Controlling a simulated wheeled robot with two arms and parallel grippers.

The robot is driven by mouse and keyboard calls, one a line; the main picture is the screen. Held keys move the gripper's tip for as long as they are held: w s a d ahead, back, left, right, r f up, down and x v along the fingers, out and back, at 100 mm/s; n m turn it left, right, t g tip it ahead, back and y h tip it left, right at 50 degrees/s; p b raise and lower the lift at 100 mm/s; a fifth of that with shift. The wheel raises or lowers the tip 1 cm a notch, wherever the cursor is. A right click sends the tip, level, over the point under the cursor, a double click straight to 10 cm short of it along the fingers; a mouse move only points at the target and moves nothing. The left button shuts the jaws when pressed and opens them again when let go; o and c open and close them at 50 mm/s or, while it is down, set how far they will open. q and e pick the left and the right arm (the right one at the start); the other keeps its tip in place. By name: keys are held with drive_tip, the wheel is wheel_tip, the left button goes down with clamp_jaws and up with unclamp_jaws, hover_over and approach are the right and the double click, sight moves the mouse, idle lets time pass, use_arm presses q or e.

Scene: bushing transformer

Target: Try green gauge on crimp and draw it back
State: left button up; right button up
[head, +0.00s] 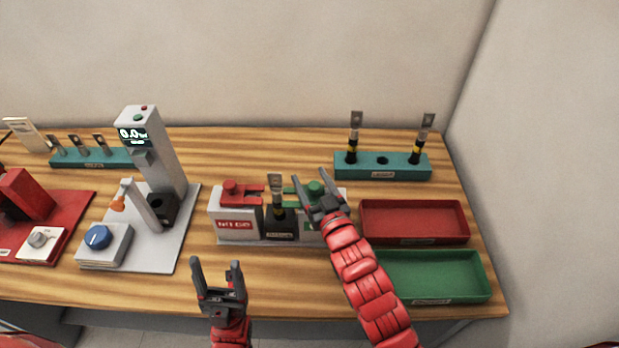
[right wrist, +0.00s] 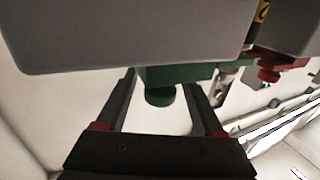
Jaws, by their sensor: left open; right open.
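The green gauge (head: 291,192) with its round knob rests on the right part of a white gauge block (head: 240,238). The crimp (head: 275,186), a grey lug on a black and yellow stem, stands upright in a black holder in the middle of the block. My right gripper (head: 321,189) is open at the green gauge and partly hides it. In the right wrist view the green knob (right wrist: 160,95) lies between the open fingers, with gaps on both sides. My left gripper (head: 218,274) is open and empty in front of the block.
A red gauge (head: 238,190) sits on the block's left part. A red tray (head: 413,241) and a green tray (head: 430,298) lie to the right. A teal rack (head: 400,172) holds two stems behind. A grey tester (head: 150,150) stands to the left.

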drive_tip(key=shift+w+a, duration=0.25)
drive_tip(key=shift+w, duration=0.35)
clamp_jaws()
idle(1.1)
